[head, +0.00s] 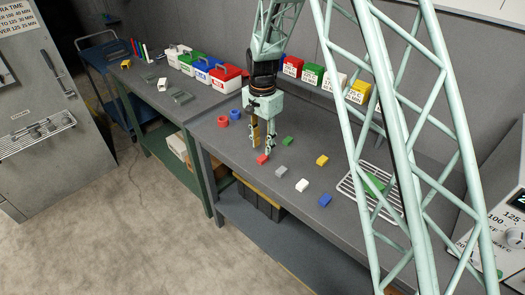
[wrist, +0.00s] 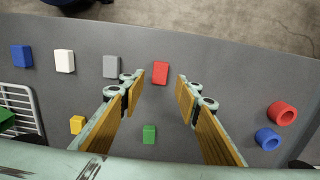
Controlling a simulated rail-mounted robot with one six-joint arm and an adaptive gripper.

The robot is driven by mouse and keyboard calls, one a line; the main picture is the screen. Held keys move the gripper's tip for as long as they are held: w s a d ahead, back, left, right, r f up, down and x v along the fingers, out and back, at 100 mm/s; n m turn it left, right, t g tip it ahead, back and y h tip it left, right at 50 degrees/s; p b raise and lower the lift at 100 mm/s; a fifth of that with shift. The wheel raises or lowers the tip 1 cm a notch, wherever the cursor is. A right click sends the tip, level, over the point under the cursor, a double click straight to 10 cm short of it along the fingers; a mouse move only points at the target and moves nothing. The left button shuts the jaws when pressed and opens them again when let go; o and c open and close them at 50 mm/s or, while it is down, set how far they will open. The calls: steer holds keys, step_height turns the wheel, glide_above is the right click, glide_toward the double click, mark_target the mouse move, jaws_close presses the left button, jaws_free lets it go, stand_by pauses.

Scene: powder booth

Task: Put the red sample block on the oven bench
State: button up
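The red sample block (head: 262,159) lies on the grey work bench (head: 235,150). It also shows in the wrist view (wrist: 160,72), between and beyond my fingertips. My gripper (head: 263,147) points down above the bench near the red block. Its two fingers are spread wide with nothing between them, and they do not visibly touch the block. A green-legged bench (head: 140,85) stands to the left, on the side of the grey oven cabinet (head: 40,85); no label marks it as the oven bench.
Around the red block lie green (head: 288,141), grey (head: 281,171), white (head: 302,185), yellow (head: 322,160) and blue (head: 325,200) blocks. Red (head: 223,121) and blue (head: 236,114) rings lie left of my gripper. Toolboxes (head: 225,78) line the back; a wire rack (head: 370,190) is at right.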

mark_target(263, 158)
step_height(263, 158, up, 6)
stand_by(0.5)
stand_by(0.5)
steer(key=shift+r, duration=0.2)
